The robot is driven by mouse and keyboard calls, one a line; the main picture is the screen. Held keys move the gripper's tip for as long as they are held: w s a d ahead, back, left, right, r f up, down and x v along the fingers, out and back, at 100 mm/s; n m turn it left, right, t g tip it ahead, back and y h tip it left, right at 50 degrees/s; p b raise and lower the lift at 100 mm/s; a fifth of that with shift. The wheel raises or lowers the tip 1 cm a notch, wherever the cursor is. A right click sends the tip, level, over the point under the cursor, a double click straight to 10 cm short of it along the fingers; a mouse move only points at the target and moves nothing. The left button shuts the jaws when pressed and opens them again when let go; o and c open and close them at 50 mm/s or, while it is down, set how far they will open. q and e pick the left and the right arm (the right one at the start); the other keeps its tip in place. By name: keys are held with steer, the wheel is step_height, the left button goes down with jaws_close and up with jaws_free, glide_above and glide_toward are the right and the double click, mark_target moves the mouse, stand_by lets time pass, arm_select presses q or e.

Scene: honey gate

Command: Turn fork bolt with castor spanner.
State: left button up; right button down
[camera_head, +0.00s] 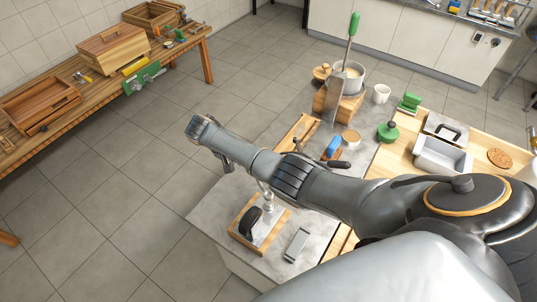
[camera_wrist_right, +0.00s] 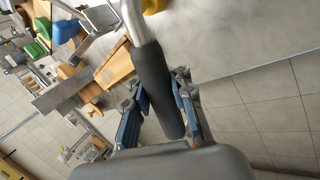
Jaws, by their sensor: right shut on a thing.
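In the wrist view my right gripper (camera_wrist_right: 160,88) is shut on a black handle (camera_wrist_right: 152,66). A bright metal shaft (camera_wrist_right: 131,18) continues from it past the top edge; I take this for the castor spanner, whose far end is out of view. In the head view my right arm reaches left across the counter. Its dark end (camera_head: 222,158) hangs near the counter's left edge, and the grip is not clear there. A shiny upright metal piece (camera_head: 266,196) stands at a wooden board (camera_head: 235,228); I cannot tell if it is the fork bolt. My left gripper is not in view.
The grey counter (camera_head: 215,200) holds a black-handled block (camera_head: 250,222), a grey bar (camera_head: 297,244), a blue item (camera_head: 333,147), a pot (camera_head: 352,83), a mug (camera_head: 381,93) and green tools (camera_head: 388,131). A wooden workbench (camera_head: 95,95) stands far left across open floor.

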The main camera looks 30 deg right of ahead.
step_height(320, 180, up, 2)
steer(key=shift+p, duration=0.75)
steer(key=shift+r+p, duration=0.35)
steer(key=shift+r, duration=0.95)
